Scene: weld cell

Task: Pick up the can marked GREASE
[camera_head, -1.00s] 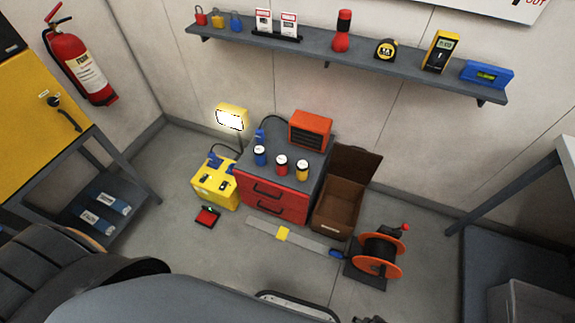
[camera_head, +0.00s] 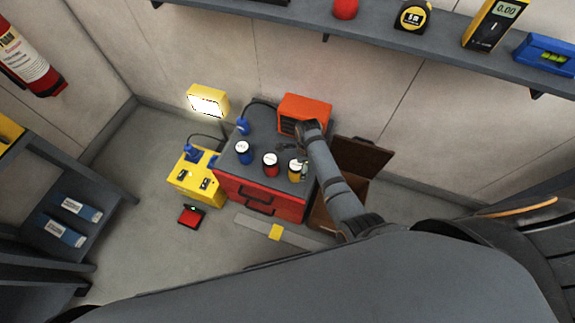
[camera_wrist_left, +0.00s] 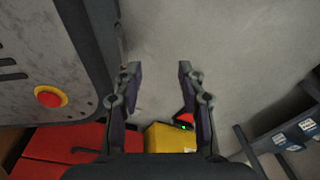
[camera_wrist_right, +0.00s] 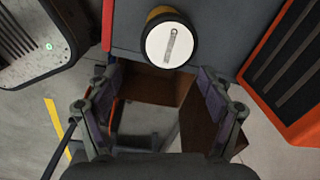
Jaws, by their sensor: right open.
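Three cans with pale lids stand on the grey top of a red drawer cabinet (camera_head: 262,198) in the head view: a blue can (camera_head: 243,153), a red can (camera_head: 271,166) and a yellow can (camera_head: 294,174). I cannot read GREASE on any of them. My right arm reaches over the cabinet's right side, close to the yellow can. In the right wrist view my right gripper (camera_wrist_right: 158,79) is open and empty, with the yellow can (camera_wrist_right: 155,13) upright just beyond its fingertips. My left gripper (camera_wrist_left: 160,69) is open and empty above the floor.
An orange heater-like box (camera_head: 305,110) stands behind the cans. An open brown box (camera_head: 362,154) is right of the cabinet. A yellow box (camera_head: 194,179) and lit lamp (camera_head: 207,101) are left. A wall shelf (camera_head: 400,38) runs above.

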